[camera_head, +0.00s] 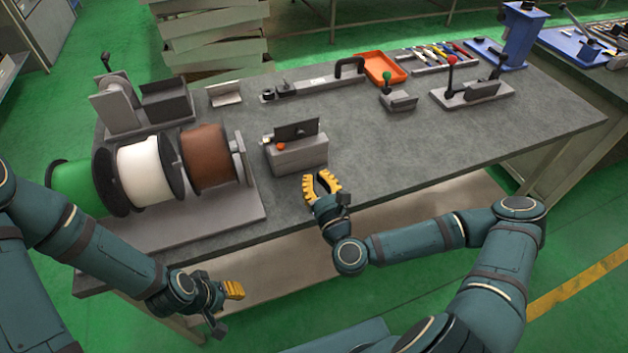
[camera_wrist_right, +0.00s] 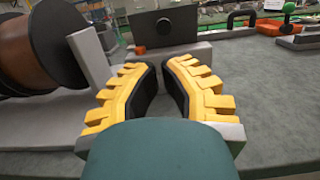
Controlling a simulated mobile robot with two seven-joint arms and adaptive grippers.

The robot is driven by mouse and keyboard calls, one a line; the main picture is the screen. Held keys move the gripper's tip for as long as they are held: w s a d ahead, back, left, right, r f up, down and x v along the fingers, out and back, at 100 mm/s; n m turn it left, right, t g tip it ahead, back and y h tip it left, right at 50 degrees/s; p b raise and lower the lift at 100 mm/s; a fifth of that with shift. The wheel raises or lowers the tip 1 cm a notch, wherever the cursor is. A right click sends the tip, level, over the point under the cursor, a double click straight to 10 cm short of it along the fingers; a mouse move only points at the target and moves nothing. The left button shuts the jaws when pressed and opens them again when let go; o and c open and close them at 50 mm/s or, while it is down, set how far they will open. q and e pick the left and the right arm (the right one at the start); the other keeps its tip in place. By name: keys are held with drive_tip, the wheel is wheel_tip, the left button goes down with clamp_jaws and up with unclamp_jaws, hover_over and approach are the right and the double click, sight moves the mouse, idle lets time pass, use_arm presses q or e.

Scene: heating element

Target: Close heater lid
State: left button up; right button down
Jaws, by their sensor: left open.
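The heater (camera_head: 300,156) is a small grey box near the front edge of the workbench. Its dark lid (camera_head: 296,131) stands raised, with an orange knob (camera_head: 281,146) in front of it. In the right wrist view the lid (camera_wrist_right: 185,27) is upright beyond the fingertips. My right gripper (camera_head: 320,178), with yellow fingers, is just in front of the heater, apart from it. In the right wrist view a gap shows between its fingers (camera_wrist_right: 163,80), with nothing in it. My left gripper (camera_head: 232,290) is off the front edge of the bench, empty and seen from the side.
Green, white and brown spools (camera_head: 205,158) on a grey stand are left of the heater. A bar with a black handle (camera_head: 315,84) lies behind it. An orange tray (camera_head: 384,68) and lever clamps (camera_head: 470,92) are at the back right. The bench surface (camera_head: 430,150) right of the heater is clear.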

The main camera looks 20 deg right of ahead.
sight(298, 139)
drive_tip(key=w, duration=0.3)
drive_tip(key=w+r, duration=0.1)
drive_tip(key=w, duration=0.6)
drive_tip(key=shift+w+a+r, duration=0.2)
drive_tip(key=shift+w+r, duration=0.05)
drive_tip(key=shift+w, duration=0.15)
drive_tip(key=shift+p, duration=0.3)
